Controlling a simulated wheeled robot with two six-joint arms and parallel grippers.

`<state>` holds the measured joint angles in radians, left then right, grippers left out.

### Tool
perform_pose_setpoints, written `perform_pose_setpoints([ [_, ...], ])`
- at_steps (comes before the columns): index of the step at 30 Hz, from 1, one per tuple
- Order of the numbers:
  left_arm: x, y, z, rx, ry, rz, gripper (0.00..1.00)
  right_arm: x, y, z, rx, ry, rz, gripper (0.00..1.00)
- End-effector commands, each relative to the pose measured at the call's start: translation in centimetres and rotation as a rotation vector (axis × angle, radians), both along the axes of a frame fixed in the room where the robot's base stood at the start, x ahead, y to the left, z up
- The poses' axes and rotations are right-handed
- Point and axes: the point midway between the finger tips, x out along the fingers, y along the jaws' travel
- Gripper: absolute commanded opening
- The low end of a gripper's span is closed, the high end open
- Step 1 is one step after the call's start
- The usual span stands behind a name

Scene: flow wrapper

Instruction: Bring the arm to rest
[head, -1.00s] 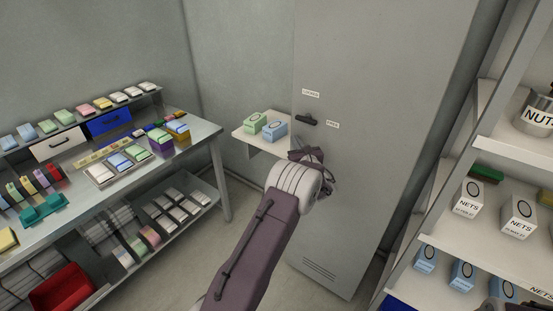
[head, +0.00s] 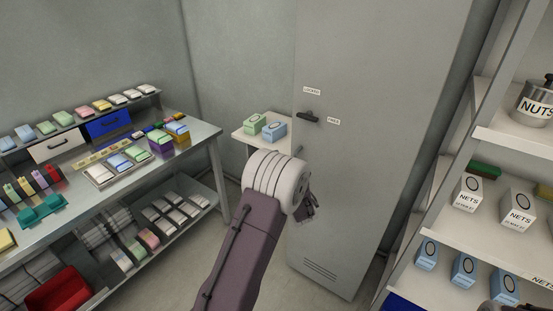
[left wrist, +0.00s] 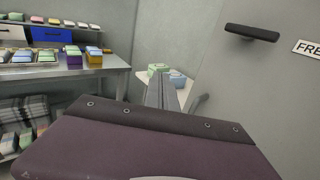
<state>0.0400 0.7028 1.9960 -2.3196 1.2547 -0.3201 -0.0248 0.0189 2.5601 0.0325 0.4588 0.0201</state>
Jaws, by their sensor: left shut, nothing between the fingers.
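My left gripper (head: 310,207) is in front of the lower door of the tall grey locker (head: 390,130), below its dark handle (head: 308,117). Much of it is hidden behind my pale wrist joint in the head view. In the left wrist view the gripper's fingers (left wrist: 161,92) are together and empty. The handle also shows in the left wrist view (left wrist: 252,33), to the upper right of the fingers.
A small white shelf (head: 243,134) beside the locker bears a green box (head: 254,124) and a blue box (head: 273,131). A metal workbench (head: 205,134) with colored packs stands left. A rack (head: 490,133) with NETS boxes and a NUTS pot (head: 537,105) stands right.

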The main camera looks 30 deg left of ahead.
Motion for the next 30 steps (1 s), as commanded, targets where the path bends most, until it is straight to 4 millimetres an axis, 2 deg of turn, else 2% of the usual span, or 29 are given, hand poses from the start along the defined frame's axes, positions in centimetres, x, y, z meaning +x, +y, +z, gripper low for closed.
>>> perform_pose_setpoints([
  [8, 0.0, -0.1, 0.3, 0.000, -0.001, -0.002, 0.00, 0.0, 0.0, 0.2, 0.000, 0.000, 0.000, 0.85],
  [11, 0.2, -0.4, 3.0, 0.003, -0.045, -0.008, 0.00, 0.0, 0.0, 0.6, 0.000, 0.000, 0.000, 0.85],
  [13, -0.5, -0.7, 6.7, -0.005, -0.099, -0.003, 0.00, 0.0, 0.0, 1.2, 0.000, 0.000, 0.000, 0.85],
  [14, -1.9, -0.1, 8.0, -0.032, -0.121, 0.039, 0.00, 0.0, 0.0, 1.5, 0.000, 0.000, 0.000, 0.85],
  [15, -4.3, 0.9, 8.4, -0.101, -0.132, 0.122, 0.00, 0.0, 0.0, 1.8, 0.000, 0.000, 0.000, 0.85],
  [17, -7.9, 2.0, 7.5, -0.225, -0.140, 0.241, 0.00, 0.0, 0.0, 2.0, 0.000, 0.000, 0.000, 0.85],
  [20, -14.0, 2.4, 4.5, -0.467, -0.156, 0.445, 0.00, 0.0, 0.0, 2.4, 0.000, 0.000, 0.000, 0.85],
  [22, -18.5, 1.3, 1.7, -0.664, -0.179, 0.601, 0.00, 0.0, 0.0, 2.7, 0.000, 0.000, 0.000, 0.85],
  [23, -20.4, 0.4, 0.3, -0.756, -0.194, 0.672, 0.00, 0.0, 0.0, 2.8, 0.000, 0.000, 0.000, 0.85],
  [25, -24.4, -2.5, -2.8, -0.979, -0.241, 0.846, 0.00, 0.0, 0.0, 3.0, 0.000, 0.000, 0.000, 0.85],
  [27, -27.6, -6.5, -5.6, -1.203, -0.308, 1.028, 0.00, 0.0, 0.0, 3.1, 0.000, 0.000, 0.000, 0.85],
  [30, -30.2, -12.3, -8.3, -1.480, -0.434, 1.285, 0.00, 0.0, 0.0, 3.2, 0.000, 0.000, 0.000, 0.85],
])
